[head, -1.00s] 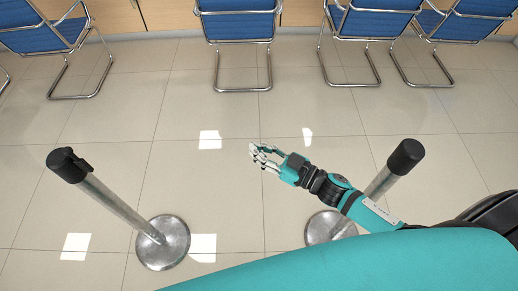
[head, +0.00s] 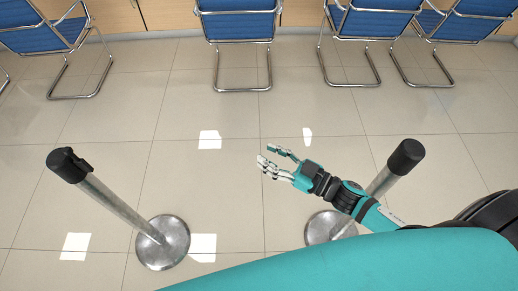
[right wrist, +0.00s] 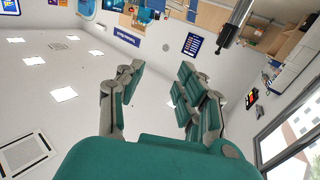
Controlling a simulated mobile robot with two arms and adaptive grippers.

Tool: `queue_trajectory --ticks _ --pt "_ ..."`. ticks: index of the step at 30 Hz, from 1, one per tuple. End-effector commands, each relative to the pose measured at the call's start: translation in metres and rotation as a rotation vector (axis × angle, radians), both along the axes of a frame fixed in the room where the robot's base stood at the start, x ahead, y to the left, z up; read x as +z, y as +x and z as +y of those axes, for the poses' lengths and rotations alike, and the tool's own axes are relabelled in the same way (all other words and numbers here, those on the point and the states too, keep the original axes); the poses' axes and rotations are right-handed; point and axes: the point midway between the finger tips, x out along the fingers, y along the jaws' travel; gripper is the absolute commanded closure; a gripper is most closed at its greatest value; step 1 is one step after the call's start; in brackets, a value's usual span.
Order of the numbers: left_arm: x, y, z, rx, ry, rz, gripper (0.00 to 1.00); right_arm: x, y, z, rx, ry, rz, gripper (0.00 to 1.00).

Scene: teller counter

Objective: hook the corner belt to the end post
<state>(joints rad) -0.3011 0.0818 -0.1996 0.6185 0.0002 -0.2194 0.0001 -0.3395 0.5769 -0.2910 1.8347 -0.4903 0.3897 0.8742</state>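Two metal posts with black heads stand on the floor. The left post (head: 110,202) has a black head (head: 68,165) with a small piece jutting from its side. The right post (head: 383,182) has a plain-looking black head (head: 405,157), and my right arm crosses in front of its lower part. No belt shows stretched between them. My right gripper (head: 271,159) is between the posts, nearer the right one, pointing left and touching neither. Its fingers are spread and empty; the right wrist view also shows the open gripper (right wrist: 150,92). My left gripper is not in view.
Blue chairs with chrome frames (head: 238,28) line the far side before a wooden front. The tiled floor (head: 210,110) between chairs and posts is clear. Round metal bases (head: 163,243) spread out under the posts.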

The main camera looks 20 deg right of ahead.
Motion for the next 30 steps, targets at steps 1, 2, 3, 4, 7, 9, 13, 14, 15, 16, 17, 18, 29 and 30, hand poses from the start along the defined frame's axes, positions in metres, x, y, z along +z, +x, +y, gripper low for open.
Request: queue_trajectory --ticks 1,2,3,4,7,9,13,14,15,16,17,18,29,30 --pt "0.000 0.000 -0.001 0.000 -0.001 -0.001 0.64 -0.001 -0.011 -0.008 0.000 -0.002 0.005 0.64" --pt "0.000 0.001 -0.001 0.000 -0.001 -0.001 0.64 -0.001 -0.016 -0.012 0.000 -0.002 0.005 0.64" --pt "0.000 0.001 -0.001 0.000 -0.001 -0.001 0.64 -0.002 -0.022 -0.018 0.000 -0.002 0.005 0.64" --pt "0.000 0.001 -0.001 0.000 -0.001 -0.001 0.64 -0.002 -0.027 -0.022 0.000 -0.003 0.005 0.64" --pt "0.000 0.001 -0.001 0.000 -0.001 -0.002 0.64 -0.001 -0.042 -0.034 0.000 -0.002 0.004 0.64" --pt "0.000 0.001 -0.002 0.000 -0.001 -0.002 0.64 -0.001 -0.050 -0.042 0.000 -0.001 0.003 0.64" --pt "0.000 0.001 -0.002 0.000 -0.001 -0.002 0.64 0.000 -0.060 -0.050 -0.001 -0.001 0.002 0.64" --pt "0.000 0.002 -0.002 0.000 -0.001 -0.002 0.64 0.000 -0.061 -0.051 0.000 0.000 0.001 0.64" --pt "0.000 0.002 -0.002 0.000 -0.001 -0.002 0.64 0.000 -0.063 -0.052 0.000 0.001 0.001 0.64" --pt "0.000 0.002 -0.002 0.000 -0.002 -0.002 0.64 0.000 -0.063 -0.053 0.001 0.001 0.000 0.64" --pt "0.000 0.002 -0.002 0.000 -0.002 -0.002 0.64 0.000 -0.064 -0.053 0.001 0.001 0.000 0.64" --pt "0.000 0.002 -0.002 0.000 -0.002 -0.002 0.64 0.000 -0.064 -0.054 0.001 0.001 -0.001 0.64" --pt "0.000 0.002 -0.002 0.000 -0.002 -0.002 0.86 0.000 -0.064 -0.054 0.000 0.001 -0.001 0.64" --pt "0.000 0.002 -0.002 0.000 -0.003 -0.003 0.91 0.000 -0.063 -0.054 0.000 0.001 -0.001 0.64"
